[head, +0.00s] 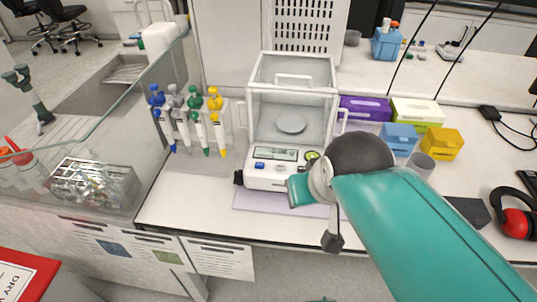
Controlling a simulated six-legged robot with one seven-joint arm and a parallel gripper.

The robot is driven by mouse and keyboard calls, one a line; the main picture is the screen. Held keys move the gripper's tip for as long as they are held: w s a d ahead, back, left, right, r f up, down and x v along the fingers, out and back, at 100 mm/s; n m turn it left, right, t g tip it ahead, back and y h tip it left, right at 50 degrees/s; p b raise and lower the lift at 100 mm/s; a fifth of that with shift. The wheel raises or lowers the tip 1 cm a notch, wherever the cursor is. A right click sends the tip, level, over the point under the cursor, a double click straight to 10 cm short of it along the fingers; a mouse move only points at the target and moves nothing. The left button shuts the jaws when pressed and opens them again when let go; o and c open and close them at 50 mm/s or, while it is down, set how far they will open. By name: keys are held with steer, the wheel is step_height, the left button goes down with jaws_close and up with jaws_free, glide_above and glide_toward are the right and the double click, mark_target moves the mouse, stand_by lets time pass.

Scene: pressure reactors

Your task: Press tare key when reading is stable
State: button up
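An analytical balance (291,125) with a glass draft shield stands on the bench in the middle of the head view. Its round weighing pan (291,123) looks empty. The front panel has a lit display (276,154), too small to read. A blue key (260,166) sits below the display at the left, and a round yellow-green mark shows at its right. I cannot tell which key is tare. My teal arm reaches in from the lower right and covers the right part of the panel. My gripper (333,241) shows only in part below the arm, in front of the bench edge; its fingers cannot be made out.
Pipettes on a stand (189,120) are left of the balance. Purple (365,108) and green boxes, a blue box (399,138), a yellow box (442,144) and a grey cup (420,165) stand to the right. Red ear defenders (518,222) lie far right.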

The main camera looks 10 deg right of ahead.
stand_by(0.4)
jaws_close()
stand_by(1.6)
